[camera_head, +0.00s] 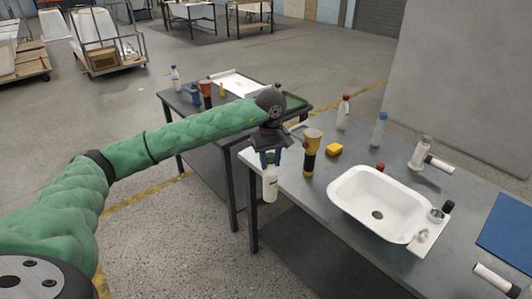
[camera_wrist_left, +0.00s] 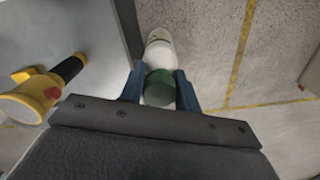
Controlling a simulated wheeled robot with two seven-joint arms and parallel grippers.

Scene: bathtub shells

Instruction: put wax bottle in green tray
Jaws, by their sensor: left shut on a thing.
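My left gripper (camera_head: 270,158) is shut on a white bottle, the wax bottle (camera_head: 270,186), which hangs upright below it, just off the left edge of the near table. In the left wrist view the fingers (camera_wrist_left: 160,88) close on either side of the bottle's dark green cap (camera_wrist_left: 160,86), with its white body (camera_wrist_left: 159,45) beyond. The green tray (camera_head: 296,103) lies on the far table, partly hidden behind my left wrist. My right gripper is not in view.
The near table (camera_head: 300,182) holds a yellow-black tool (camera_head: 311,152), a yellow block (camera_head: 334,150), a white basin (camera_head: 375,205) and several bottles. The far table (camera_head: 180,100) holds a white sheet (camera_head: 237,83), a bottle and tools. Open floor lies left of the near table.

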